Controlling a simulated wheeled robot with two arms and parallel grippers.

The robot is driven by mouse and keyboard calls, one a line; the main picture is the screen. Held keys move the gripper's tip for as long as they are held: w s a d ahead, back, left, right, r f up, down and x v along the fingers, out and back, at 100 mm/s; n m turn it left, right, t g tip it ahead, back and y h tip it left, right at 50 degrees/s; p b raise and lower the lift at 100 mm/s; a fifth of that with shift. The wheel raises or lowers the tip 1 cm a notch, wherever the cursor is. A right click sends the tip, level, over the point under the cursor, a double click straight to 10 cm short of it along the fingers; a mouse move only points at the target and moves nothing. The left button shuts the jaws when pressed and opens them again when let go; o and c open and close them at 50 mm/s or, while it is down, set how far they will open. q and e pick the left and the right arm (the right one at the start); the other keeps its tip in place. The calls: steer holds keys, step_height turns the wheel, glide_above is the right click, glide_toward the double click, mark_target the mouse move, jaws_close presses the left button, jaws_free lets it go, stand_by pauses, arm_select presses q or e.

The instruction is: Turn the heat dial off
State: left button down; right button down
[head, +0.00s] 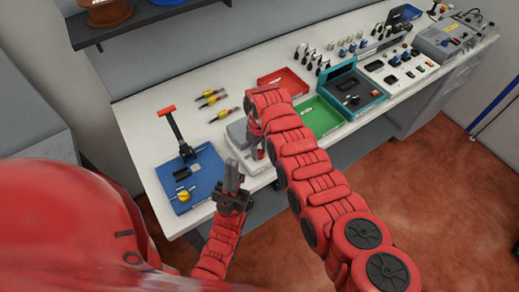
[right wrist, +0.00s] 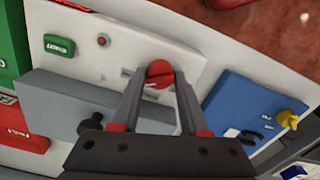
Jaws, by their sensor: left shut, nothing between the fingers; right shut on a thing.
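The heat dial looks to be the round red knob (right wrist: 160,72) on a white-based unit (right wrist: 115,25), with a grey block (right wrist: 60,100) on it, in the right wrist view. My right gripper (right wrist: 160,90) has its fingers on either side of this red knob and is shut on it. In the head view the same unit (head: 240,140) stands at the table's front edge, and my right arm mostly hides the knob and gripper. My left gripper (head: 234,178) is shut and empty, in front of the unit and right of the blue board.
A blue board (head: 205,165) with a yellow knob (head: 183,196) and a red-handled lever (head: 170,118) lies left. Several yellow-and-red tools lie behind. A red tray (head: 283,78), green tray (head: 320,116) and teal case (head: 368,96) stand right.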

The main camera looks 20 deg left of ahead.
steer(key=n+b, duration=0.3)
steer(key=shift+f, duration=0.25)
steer(key=n+b, duration=1.1)
steer(key=b, duration=0.2)
steer(key=shift+n+b, duration=0.9)
steer(key=shift+b, duration=0.05)
steer(key=n+b, duration=0.1)
steer(key=n, duration=0.1)
steer(key=shift+r+n, duration=0.1)
steer(key=shift+n, duration=0.3)
steer(key=shift+n+b, duration=0.55)
steer(key=shift+n, duration=0.65)
steer(key=shift+r+n, duration=0.1)
steer(key=shift+n, duration=1.3)
